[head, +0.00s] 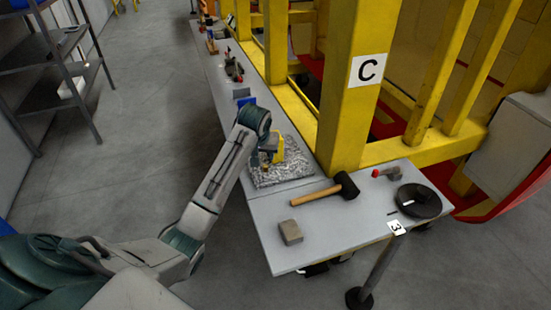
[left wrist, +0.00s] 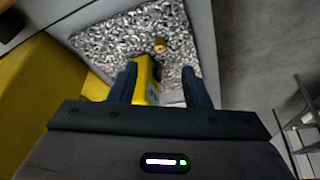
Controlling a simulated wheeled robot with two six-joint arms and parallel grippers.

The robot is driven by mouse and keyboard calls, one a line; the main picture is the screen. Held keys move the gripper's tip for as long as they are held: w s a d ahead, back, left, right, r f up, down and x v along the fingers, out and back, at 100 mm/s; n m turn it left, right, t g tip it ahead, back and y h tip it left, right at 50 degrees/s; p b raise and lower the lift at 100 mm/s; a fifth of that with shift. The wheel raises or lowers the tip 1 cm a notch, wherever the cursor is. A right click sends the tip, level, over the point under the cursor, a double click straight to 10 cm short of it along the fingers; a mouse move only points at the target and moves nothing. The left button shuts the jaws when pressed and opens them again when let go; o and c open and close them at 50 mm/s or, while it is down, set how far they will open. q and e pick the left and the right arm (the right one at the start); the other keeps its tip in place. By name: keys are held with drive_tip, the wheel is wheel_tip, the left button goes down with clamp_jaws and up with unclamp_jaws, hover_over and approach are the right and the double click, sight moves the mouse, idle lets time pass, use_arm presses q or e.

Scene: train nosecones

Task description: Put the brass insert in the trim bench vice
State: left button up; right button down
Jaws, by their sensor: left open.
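The brass insert (left wrist: 159,44) is a small brass-coloured cylinder on a speckled grey mat (left wrist: 110,42) in the left wrist view. My left gripper (left wrist: 160,72) is open, with the insert beyond its fingertips and not touched by them. A yellow object (left wrist: 146,80) shows between the fingers; I cannot tell how far below them it lies. In the head view, my left gripper (head: 268,158) is over the mat (head: 295,175), beside the yellow object (head: 279,148). A dark tool-like item (head: 233,68) farther up the bench may be the vice, but it is too small to be sure.
A black mallet (head: 346,186), a grey-brown block (head: 290,232), a red-tipped tool (head: 386,173) and a black round dish (head: 418,201) lie on the near bench (head: 300,258). A blue item (head: 246,101) sits beyond the mat. Yellow posts (head: 352,90) border the bench's right side.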

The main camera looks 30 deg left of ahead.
sight(265, 166)
use_arm(q)
drive_tip(key=p+x, duration=0.1)
drive_tip(key=x, duration=0.3)
drive_tip(key=shift+w+a+f+p, duration=0.1)
drive_tip(key=shift+w+f+p, duration=0.15)
drive_tip(key=shift+p, duration=0.15)
drive_tip(key=shift+w+f, duration=0.2)
drive_tip(key=shift+f, duration=0.05)
drive_tip(key=p+x, duration=0.1)
drive_tip(key=x, duration=0.1)
drive_tip(key=p+x, duration=0.1)
drive_tip(key=x, duration=0.1)
drive_tip(key=shift+w+a+r+p, duration=0.1)
drive_tip(key=shift+w+a+p, duration=0.05)
drive_tip(key=shift+w+p, duration=0.2)
drive_tip(key=shift+a+f, duration=0.1)
drive_tip(key=shift+f, duration=0.4)
drive_tip(key=shift+w+f, duration=0.1)
drive_tip(key=c, duration=0.9)
clamp_jaws()
use_arm(e)
drive_tip(key=r, duration=0.2)
drive_tip(key=s+r, duration=0.1)
drive_tip(key=r, duration=0.1)
drive_tip(key=shift+r, duration=0.3)
